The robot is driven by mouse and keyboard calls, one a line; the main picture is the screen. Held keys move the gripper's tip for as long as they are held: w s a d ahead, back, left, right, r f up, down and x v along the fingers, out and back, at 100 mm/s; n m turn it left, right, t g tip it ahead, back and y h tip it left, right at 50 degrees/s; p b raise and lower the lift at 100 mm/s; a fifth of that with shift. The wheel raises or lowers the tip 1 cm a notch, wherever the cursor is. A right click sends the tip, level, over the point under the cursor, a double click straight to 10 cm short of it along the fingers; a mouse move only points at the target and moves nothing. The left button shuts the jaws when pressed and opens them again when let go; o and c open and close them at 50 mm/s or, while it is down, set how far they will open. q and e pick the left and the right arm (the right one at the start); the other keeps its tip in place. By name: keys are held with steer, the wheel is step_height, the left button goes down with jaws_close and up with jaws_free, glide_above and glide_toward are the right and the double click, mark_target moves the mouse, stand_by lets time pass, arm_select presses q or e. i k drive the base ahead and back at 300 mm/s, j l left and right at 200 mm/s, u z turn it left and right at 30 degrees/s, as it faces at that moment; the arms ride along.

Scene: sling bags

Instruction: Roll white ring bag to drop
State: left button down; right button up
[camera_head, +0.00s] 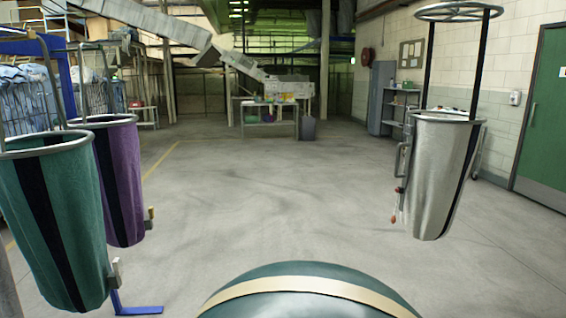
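The white ring bag (433,175), a pale grey-white sling bag with a dark strap, hangs upright on the right side of the head view. Its round rim is at the top, and two dark straps rise from it to an overhead ring (459,12). A small red-and-orange piece (394,216) hangs at its lower left side. Neither of my grippers is in view, and nothing of mine touches the bag.
A teal bag (80,215) and a purple bag (124,180) hang in ring frames at the left. A blue foot bar (138,310) lies below them. A table (268,117) stands far back, and a green door (546,120) is at right. The middle floor is clear.

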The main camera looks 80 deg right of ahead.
mark_target(442, 146)
steer(key=z, duration=3.75)
steer(key=i+j+z, duration=0.75)
steer(key=i, duration=0.15)
steer(key=i+j, duration=0.35)
steer(key=j, duration=0.15)
steer(key=i+j+z, duration=0.15)
steer(key=i+j, duration=0.25)
